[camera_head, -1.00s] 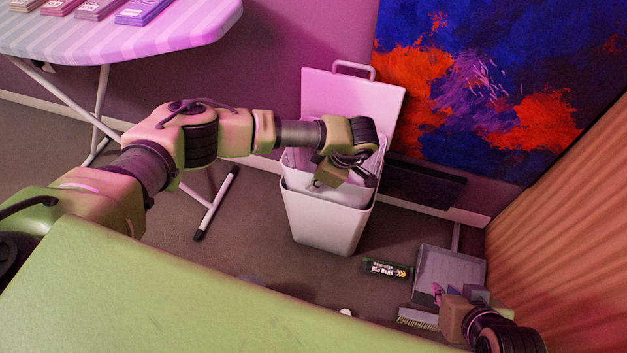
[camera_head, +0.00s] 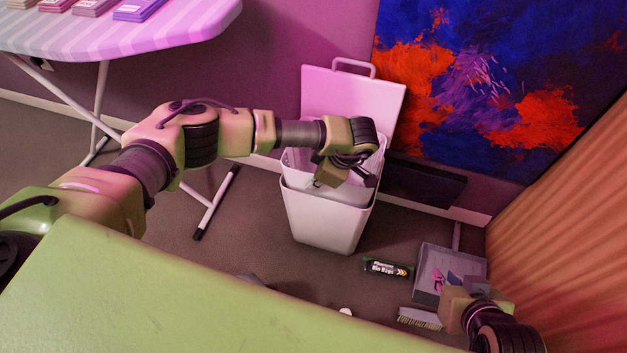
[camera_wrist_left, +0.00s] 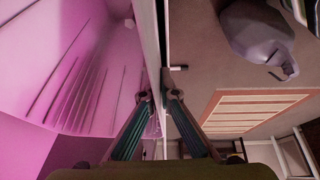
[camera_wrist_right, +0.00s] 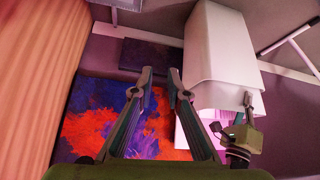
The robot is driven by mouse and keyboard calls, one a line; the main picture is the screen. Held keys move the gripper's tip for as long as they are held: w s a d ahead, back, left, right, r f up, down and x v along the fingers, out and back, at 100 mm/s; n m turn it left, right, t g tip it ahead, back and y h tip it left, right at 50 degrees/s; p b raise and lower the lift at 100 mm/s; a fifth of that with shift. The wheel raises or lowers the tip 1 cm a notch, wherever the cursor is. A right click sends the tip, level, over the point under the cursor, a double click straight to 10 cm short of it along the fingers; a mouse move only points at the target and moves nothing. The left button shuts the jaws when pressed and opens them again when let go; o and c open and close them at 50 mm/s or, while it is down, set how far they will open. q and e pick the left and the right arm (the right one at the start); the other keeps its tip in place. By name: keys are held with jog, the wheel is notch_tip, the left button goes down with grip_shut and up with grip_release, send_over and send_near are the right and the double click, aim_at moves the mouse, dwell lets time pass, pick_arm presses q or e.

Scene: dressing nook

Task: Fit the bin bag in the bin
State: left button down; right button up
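The white bin (camera_head: 325,222) stands on the floor against the wall, its lid (camera_head: 350,98) raised behind it. A pale, pleated liner, seemingly the bin bag (camera_head: 312,186), sits in the bin's mouth and sticks up above its rim. Its pleated inside fills the left of the left wrist view (camera_wrist_left: 75,70). My left gripper (camera_head: 345,178) is at its upper edge, fingertips (camera_wrist_left: 156,97) close on both sides of that edge. The bag's far side is partly hidden by this gripper. My right gripper (camera_wrist_right: 160,75) is apart from the bin, fingertips separated with nothing between them.
A bin bags box (camera_head: 387,268) lies right of the bin. A dustpan (camera_head: 432,262) and brush (camera_head: 419,318) lie near my right gripper. A grey bag-like object (camera_wrist_left: 258,35) is on the floor. An ironing board (camera_head: 190,30) stands left; a painting (camera_head: 490,80) is behind.

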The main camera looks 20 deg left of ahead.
jog(key=shift+w+a+r, duration=0.1)
jog(key=shift+w, duration=0.1)
pick_arm(q)
jog(key=shift+f, duration=0.2)
pick_arm(e)
jog(key=shift+w+a+r+t, duration=0.15)
jog(key=shift+w+r+t, duration=0.15)
jog(key=shift+w, duration=0.25)
pick_arm(q)
jog(key=shift+f+b, duration=0.2)
jog(key=shift+b, duration=0.1)
pick_arm(e)
jog(key=shift+w+a+r+t, duration=0.2)
jog(key=shift+w+r, duration=0.1)
jog(key=shift+w, duration=0.1)
jog(key=shift+w+a+r+t, duration=0.1)
jog(key=shift+w+r+t, duration=0.15)
jog(key=shift+w, duration=0.1)
jog(key=shift+w+r, duration=0.2)
jog(key=shift+w, duration=0.05)
pick_arm(q)
jog(key=shift+f, duration=0.15)
pick_arm(e)
jog(key=shift+w+a+r+t, duration=0.15)
jog(key=shift+w+r+t, duration=0.05)
jog(key=shift+w+t, duration=0.05)
